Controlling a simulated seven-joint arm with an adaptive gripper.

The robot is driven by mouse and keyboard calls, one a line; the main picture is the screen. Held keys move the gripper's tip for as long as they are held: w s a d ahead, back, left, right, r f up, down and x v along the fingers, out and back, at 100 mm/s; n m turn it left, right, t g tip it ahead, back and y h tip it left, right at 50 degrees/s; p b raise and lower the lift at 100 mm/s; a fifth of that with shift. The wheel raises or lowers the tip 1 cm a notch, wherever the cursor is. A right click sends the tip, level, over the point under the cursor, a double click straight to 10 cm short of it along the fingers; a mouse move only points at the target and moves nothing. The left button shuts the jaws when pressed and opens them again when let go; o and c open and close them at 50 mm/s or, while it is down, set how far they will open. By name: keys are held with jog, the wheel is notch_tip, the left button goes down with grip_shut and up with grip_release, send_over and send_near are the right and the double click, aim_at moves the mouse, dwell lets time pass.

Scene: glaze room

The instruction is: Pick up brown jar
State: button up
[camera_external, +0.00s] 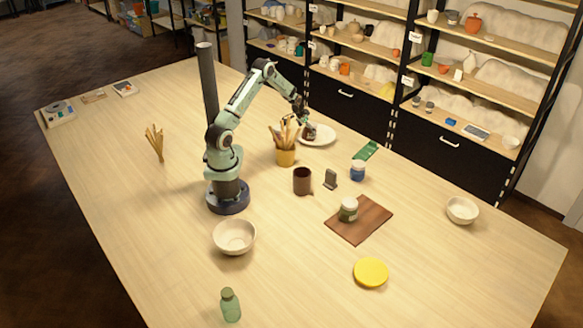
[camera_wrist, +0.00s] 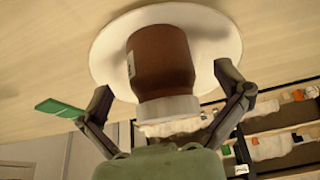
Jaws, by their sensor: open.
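The brown jar (camera_wrist: 160,60) with a whitish lid (camera_wrist: 168,110) stands on a white plate (camera_wrist: 108,52) in the wrist view. In the external view the jar (camera_external: 310,135) shows small, partly hidden by my gripper, on the white plate (camera_external: 325,136) at the far side of the table. My gripper (camera_wrist: 170,85) is open, with one finger on each side of the jar near its lid end. I cannot tell whether either finger touches it.
A green object (camera_external: 371,151), a blue jar (camera_external: 358,171) and a dark brown mug (camera_external: 302,181) are nearby. Shelves (camera_external: 350,75) rise behind the table. The table's near left is mostly clear.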

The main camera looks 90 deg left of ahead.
aim_at(309, 134)
jog(key=shift+x, duration=1.55)
jog(key=c, duration=1.3)
